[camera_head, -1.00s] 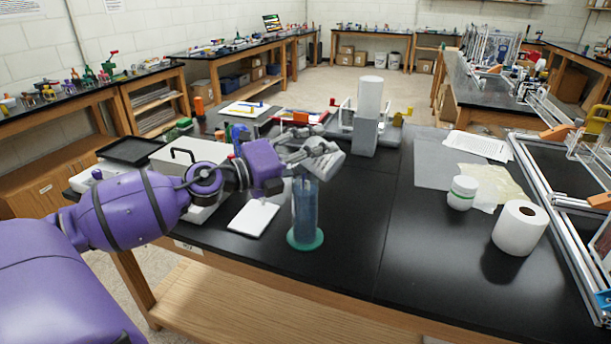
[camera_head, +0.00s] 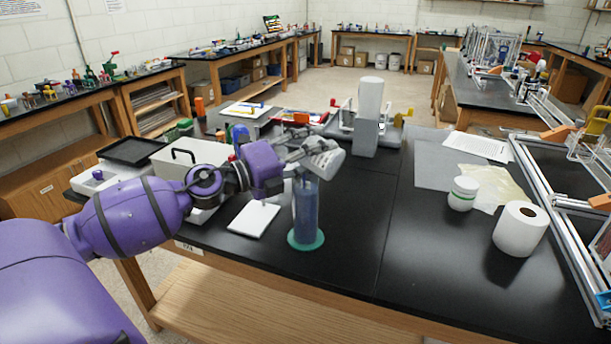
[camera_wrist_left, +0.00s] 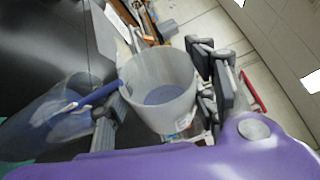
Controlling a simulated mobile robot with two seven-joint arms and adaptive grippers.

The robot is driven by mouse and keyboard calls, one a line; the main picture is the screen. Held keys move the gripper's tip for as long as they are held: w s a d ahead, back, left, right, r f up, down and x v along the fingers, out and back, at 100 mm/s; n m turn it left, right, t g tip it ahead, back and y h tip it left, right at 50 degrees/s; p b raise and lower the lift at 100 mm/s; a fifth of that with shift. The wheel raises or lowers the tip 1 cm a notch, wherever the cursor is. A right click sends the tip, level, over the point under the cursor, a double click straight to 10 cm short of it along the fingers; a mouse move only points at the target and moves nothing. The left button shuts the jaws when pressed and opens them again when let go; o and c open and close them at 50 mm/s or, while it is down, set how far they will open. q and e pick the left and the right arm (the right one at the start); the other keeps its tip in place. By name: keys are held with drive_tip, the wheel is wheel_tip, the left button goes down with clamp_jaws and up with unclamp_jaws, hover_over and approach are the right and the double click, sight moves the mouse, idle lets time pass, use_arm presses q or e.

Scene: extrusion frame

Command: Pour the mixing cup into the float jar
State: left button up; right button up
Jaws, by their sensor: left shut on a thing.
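The float jar (camera_head: 305,213) is a tall clear cylinder with bluish contents and a teal base, upright on the black bench. Its clear wall also shows at the left of the left wrist view (camera_wrist_left: 40,125). My left gripper (camera_head: 312,150) is shut on the mixing cup (camera_wrist_left: 160,88), a translucent cup with blue liquid inside. The cup is tilted above the jar's mouth. A blue stream (camera_wrist_left: 95,96) runs from the cup's rim towards the jar. In the head view the gripper partly hides the cup. My right gripper is not in view.
A white pad (camera_head: 253,219) lies left of the jar. A grey stand with a white cylinder (camera_head: 369,97) stands behind. A green-banded tub (camera_head: 463,193) and a paper roll (camera_head: 519,229) are at the right. The bench between is clear.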

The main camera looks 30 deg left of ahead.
use_arm(q)
drive_tip(key=shift+a+r+n+t, duration=0.2)
drive_tip(key=shift+n+t, duration=0.3)
drive_tip(key=shift+n, duration=0.2)
idle(0.6)
drive_tip(key=shift+a+r+n+t+p, duration=0.2)
drive_tip(key=shift+n+t+p, duration=0.15)
drive_tip(key=shift+n, duration=0.45)
idle(0.4)
